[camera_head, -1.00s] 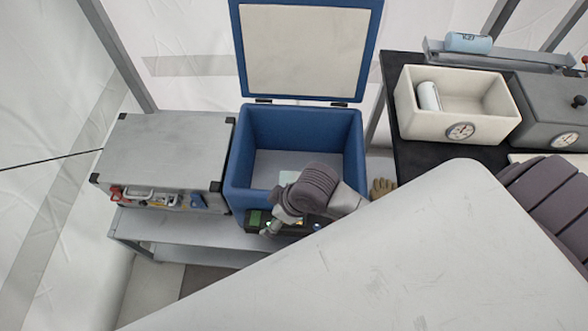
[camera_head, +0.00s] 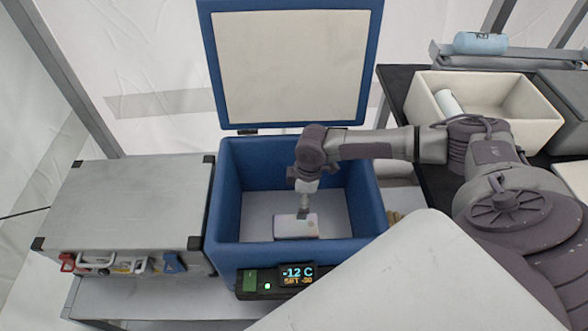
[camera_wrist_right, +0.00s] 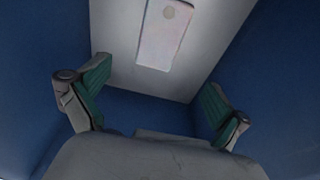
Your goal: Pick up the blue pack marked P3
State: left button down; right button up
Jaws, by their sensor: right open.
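A light blue rolled pack (camera_head: 480,43) lies on a grey rail at the top right; its marking is not readable now. A flat pale pack (camera_head: 285,230) lies on the floor of the open blue cooler box (camera_head: 228,190). It also shows in the right wrist view (camera_wrist_right: 163,38), with a round mark and no readable label. My right gripper (camera_head: 304,212) is inside the box, pointing down over or beside the pale pack. In the right wrist view my right gripper (camera_wrist_right: 155,85) has its green-padded fingers wide apart, with nothing between them. My left gripper is not in view.
A grey case (camera_head: 130,205) stands at the left. A cream bin (camera_head: 500,95) with a white roll (camera_head: 449,103) stands at the right.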

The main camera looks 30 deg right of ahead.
jog(key=f, duration=0.1)
jog(key=b, duration=0.1)
send_over(296, 224)
notch_tip(296, 224, down, 8)
jog(key=shift+f, duration=0.15)
jog(key=shift+s+f+b, duration=0.1)
jog(key=shift+f+b, duration=0.3)
jog(key=shift+f, duration=2.3)
jog(key=c, duration=1.2)
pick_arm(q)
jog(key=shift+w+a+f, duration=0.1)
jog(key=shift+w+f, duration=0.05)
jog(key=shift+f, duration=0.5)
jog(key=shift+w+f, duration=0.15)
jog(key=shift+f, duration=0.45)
pick_arm(e)
jog(key=shift+r, duration=0.1)
